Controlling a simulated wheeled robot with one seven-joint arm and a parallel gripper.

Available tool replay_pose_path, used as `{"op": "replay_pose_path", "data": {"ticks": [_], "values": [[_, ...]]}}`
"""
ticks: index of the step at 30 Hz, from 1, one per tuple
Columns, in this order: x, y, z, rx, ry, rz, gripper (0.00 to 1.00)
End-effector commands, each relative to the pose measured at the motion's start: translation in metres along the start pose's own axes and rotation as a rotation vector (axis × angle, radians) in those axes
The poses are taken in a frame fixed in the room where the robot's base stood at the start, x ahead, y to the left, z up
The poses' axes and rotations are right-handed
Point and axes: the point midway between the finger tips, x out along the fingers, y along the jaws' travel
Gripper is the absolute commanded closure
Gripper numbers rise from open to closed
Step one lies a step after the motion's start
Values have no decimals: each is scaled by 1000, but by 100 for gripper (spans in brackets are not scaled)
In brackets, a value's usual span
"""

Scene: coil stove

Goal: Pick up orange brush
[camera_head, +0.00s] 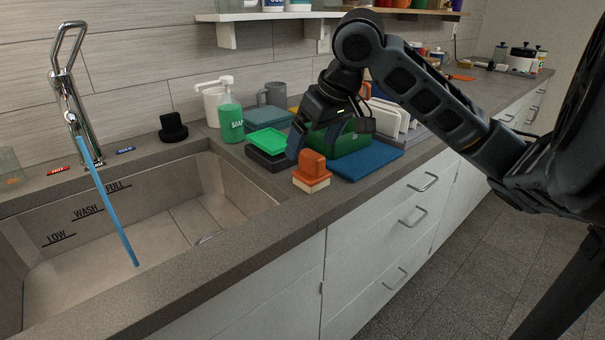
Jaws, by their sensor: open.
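The orange brush (312,168) stands on the grey counter close to its front edge, right of the sink. It has an orange grip on top and a pale bristle block below. My gripper (322,142) is just above and behind the brush, pointing down toward the counter. It is open. One dark finger shows left of the brush's top; the other finger is hard to make out against the green object behind. I cannot tell whether a finger touches the brush.
The sink (150,235) with running water lies left. A green-lidded container (268,139) and soap bottle (231,120) stand behind the brush to the left. A green object (352,140), blue mat (368,160) and white plates (390,118) crowd the right. The wall shelf (300,15) hangs above.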

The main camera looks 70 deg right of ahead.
Motion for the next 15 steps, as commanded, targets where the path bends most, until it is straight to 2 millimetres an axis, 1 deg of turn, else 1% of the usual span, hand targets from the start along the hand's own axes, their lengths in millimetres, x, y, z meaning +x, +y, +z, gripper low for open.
{"op": "replay_pose_path", "data": {"ticks": [1, 3, 13, 15], "values": [[0, 7, 4, 4, -15, 18, 2], [2, 10, 7, 6, -27, 27, 2], [34, 11, 9, 6, -27, 28, 2], [43, 10, 11, 5, -28, 27, 2]]}}
